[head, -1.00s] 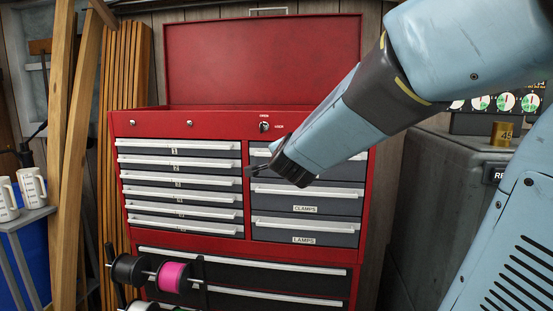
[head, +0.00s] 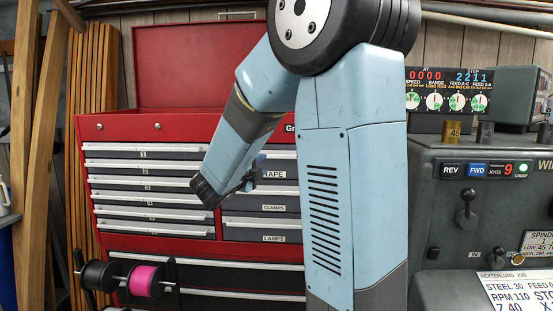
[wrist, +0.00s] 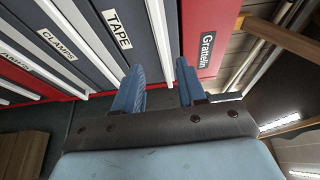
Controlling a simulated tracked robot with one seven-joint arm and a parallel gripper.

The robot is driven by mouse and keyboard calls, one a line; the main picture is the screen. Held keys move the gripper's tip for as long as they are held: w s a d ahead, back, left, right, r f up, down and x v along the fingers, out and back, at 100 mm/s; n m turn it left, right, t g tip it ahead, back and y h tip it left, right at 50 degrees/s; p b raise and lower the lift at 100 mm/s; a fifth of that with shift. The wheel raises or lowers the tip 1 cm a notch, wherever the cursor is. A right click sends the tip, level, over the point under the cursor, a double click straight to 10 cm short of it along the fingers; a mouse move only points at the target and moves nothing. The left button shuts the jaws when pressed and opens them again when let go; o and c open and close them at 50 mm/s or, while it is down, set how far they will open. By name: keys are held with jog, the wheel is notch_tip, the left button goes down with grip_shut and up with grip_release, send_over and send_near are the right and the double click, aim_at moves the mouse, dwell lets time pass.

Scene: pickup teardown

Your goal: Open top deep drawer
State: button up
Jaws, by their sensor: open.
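The top deep drawer (head: 283,165), labelled TAPE, heads the right column of the red tool chest and looks shut. My arm covers part of it in the head view. Its white handle (wrist: 158,22) is a long strip beside the TAPE label (wrist: 117,28) in the wrist view. My gripper (head: 250,178) is open and empty in front of the right column, near the TAPE label. In the wrist view its two fingers (wrist: 158,82) point at the chest, one on each side of the handle's line. I cannot tell whether they reach around the handle.
The CLAMPS drawer (head: 262,200) and LAMPS drawer (head: 262,230) lie below, shut. Shallow drawers (head: 140,185) fill the left column. A spool rack with a pink spool (head: 145,281) stands in front at lower left. A grey machine (head: 440,220) stands at right.

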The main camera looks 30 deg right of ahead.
aim_at(276, 158)
jog(key=x, duration=1.1)
jog(key=shift+w+d+r, duration=0.1)
jog(key=shift+d, duration=0.05)
grip_shut()
